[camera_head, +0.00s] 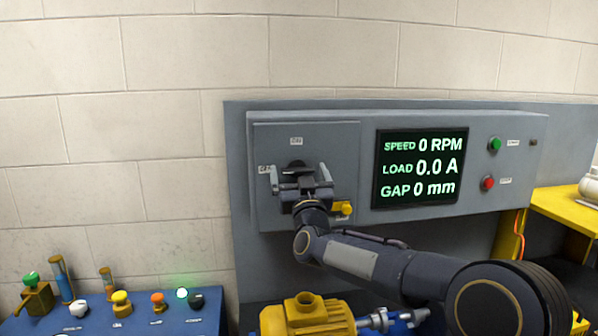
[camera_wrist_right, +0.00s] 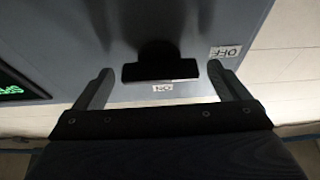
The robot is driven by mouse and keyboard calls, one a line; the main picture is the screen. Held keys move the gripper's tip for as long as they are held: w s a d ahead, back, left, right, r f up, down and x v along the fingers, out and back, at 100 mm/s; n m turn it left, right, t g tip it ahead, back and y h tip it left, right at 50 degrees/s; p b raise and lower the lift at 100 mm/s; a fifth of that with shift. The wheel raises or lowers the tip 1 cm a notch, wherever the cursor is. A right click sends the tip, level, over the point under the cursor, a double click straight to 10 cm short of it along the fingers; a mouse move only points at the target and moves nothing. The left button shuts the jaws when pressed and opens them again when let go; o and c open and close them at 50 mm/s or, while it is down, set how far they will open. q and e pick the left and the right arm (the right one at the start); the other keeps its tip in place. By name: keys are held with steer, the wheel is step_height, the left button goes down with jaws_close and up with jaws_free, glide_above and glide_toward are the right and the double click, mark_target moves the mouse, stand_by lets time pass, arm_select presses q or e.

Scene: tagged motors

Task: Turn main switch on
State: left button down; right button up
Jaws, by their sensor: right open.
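The main switch is a black rotary handle (camera_head: 296,165) on the grey door of the control panel, its bar lying roughly level. An ON label (camera_head: 296,141) sits above it and an OFF label (camera_head: 264,169) to its left. My right gripper (camera_head: 299,174) is in front of the switch, open, with one finger on each side. In the right wrist view the handle (camera_wrist_right: 160,71) lies between the open fingers (camera_wrist_right: 160,72), with gaps on both sides. How far the fingertips reach along it is unclear. My left gripper is not in view.
The panel display (camera_head: 419,167) reads 0 RPM, 0.0 A and 0 mm. Green (camera_head: 495,144) and red (camera_head: 488,183) buttons are at its right. A yellow motor (camera_head: 308,317) stands below; a blue console (camera_head: 140,315) is at left.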

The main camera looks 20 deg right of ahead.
steer(key=c, duration=1)
